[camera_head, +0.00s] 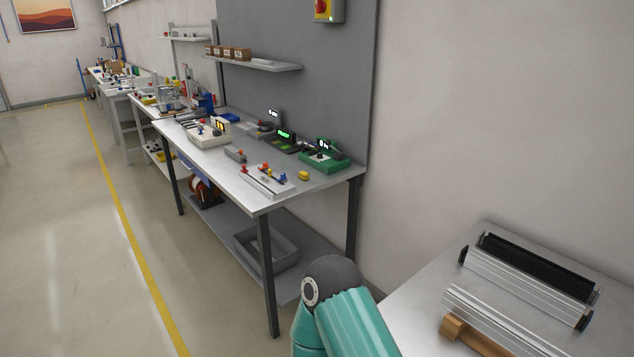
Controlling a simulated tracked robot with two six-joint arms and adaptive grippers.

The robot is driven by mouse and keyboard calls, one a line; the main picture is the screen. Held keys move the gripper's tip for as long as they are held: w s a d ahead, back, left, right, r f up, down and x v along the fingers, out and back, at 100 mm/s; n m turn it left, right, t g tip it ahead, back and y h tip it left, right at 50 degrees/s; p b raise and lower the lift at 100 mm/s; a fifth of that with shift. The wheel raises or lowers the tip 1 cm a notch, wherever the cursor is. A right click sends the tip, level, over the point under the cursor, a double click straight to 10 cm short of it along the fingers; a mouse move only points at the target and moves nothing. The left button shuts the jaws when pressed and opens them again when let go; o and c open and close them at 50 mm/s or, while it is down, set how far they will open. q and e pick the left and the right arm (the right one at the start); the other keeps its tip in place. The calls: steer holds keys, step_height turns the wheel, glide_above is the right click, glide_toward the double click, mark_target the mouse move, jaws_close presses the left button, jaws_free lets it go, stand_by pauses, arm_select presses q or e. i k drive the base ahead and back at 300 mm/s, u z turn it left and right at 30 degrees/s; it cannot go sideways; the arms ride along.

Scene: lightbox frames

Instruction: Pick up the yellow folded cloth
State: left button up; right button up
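I cannot make out a yellow folded cloth for certain. A small yellow item (304,175) lies near the front right of the long workbench (226,171); it is too small to tell what it is. A teal arm link of mine (345,322) with a dark grey joint shows at the bottom centre, in front of the bench's right end. Neither of my grippers is in view.
The workbench carries a green device (325,160), a white device (209,136) and a pale rail fixture (267,181). A grey bin (266,250) sits on its lower shelf. A nearer table (425,313) holds aluminium profiles (525,283). The left floor is open.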

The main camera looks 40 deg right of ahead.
mark_target(303, 176)
steer(key=z, duration=0.9)
steer(key=i, duration=0.95)
steer(key=u, duration=0.05)
